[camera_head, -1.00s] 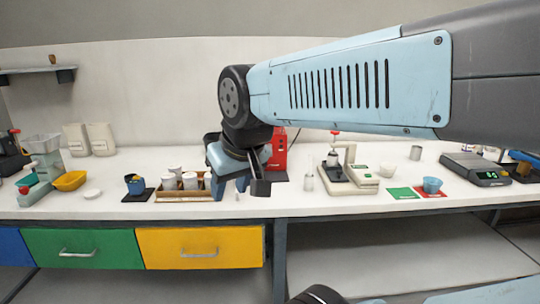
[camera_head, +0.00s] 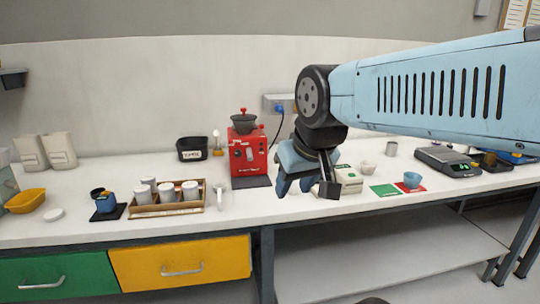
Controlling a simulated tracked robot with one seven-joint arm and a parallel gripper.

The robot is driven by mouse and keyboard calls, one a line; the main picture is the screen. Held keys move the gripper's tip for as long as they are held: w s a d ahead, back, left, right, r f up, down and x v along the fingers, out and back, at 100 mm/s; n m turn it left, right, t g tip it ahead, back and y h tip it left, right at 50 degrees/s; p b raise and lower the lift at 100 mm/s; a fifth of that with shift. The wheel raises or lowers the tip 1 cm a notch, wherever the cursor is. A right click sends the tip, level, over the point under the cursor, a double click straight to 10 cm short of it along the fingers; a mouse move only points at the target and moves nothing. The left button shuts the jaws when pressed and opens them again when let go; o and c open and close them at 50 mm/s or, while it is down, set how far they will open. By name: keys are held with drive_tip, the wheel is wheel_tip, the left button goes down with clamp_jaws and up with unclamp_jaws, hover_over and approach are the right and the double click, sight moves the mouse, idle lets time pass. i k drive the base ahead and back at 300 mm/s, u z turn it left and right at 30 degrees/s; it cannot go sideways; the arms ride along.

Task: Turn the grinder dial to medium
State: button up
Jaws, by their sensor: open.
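The red grinder (camera_head: 240,165) stands on the white counter, with a dark hopper on top and a dark mat at its foot. Small fittings show on its front face, but they are too small to tell which is the dial or where it points. My gripper (camera_head: 306,187) hangs in front of the counter, right of the grinder and nearer to me. Its fingers point down, are open, and hold nothing. My gripper and wrist hide most of a white machine (camera_head: 349,179) behind them.
A wooden tray (camera_head: 168,211) with white canisters stands left of the grinder. A small blue device (camera_head: 105,202) stands farther left, and a black bin (camera_head: 192,149) is behind. The counter before the grinder is mostly clear.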

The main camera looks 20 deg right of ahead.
sight(237, 153)
drive_tip(key=z, duration=0.1)
drive_tip(key=i, duration=1)
drive_tip(key=z, duration=0.1)
drive_tip(key=k, duration=0.5)
drive_tip(key=z, duration=0.6)
drive_tip(key=i, duration=0.1)
drive_tip(key=u, duration=2.85)
drive_tip(key=k, duration=0.25)
drive_tip(key=z, duration=0.15)
